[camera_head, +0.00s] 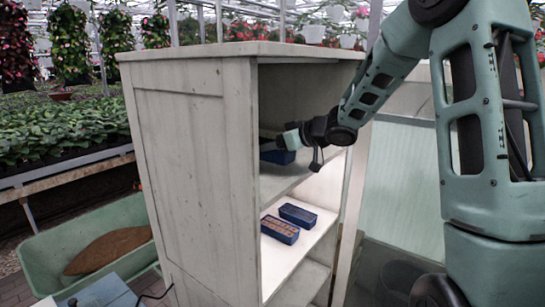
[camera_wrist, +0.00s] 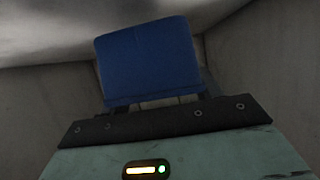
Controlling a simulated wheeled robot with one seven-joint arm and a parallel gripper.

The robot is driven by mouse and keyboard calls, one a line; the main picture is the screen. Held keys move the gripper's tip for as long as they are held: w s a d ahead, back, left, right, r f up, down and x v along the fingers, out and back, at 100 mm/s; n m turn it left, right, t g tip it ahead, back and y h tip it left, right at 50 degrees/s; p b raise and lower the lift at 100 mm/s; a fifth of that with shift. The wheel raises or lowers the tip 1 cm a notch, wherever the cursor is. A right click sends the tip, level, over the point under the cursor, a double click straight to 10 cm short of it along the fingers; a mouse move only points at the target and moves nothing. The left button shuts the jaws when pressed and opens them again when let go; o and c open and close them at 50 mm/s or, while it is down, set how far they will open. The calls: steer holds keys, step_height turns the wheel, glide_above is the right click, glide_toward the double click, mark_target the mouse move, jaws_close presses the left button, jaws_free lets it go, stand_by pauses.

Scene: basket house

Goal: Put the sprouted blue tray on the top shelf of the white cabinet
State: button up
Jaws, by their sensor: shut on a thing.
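The white cabinet (camera_head: 195,160) stands in the middle of the head view, its open shelves facing right. My gripper (camera_head: 283,150) reaches into its upper compartment and is shut on a blue tray (camera_head: 278,157). In the wrist view the blue tray (camera_wrist: 148,60) fills the space ahead of my gripper (camera_wrist: 158,103), with cabinet walls around it. The tray's contents are hidden, so I cannot tell whether it holds sprouts. The top shelf (camera_head: 285,180) lies just below the tray; I cannot tell whether they touch.
Two other blue trays sit on the lower shelf: one with brownish cells (camera_head: 280,229) in front and one darker tray (camera_head: 298,215) behind. A green wheelbarrow (camera_head: 60,245) stands at the left. Plant benches (camera_head: 70,175) lie beyond. A dark bucket (camera_head: 400,277) stands at the lower right.

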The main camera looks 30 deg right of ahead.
mark_target(276, 155)
steer(key=shift+f, duration=1.85)
steer(key=shift+f, duration=0.15)
steer(key=o, duration=1.1)
steer(key=shift+s+d+r, duration=0.15)
steer(key=shift+r, duration=0.1)
steer(key=b+v, duration=0.1)
steer(key=v, duration=1)
steer(key=shift+s+d+r, duration=0.1)
steer(key=shift+s+r, duration=0.05)
steer(key=shift+s, duration=0.15)
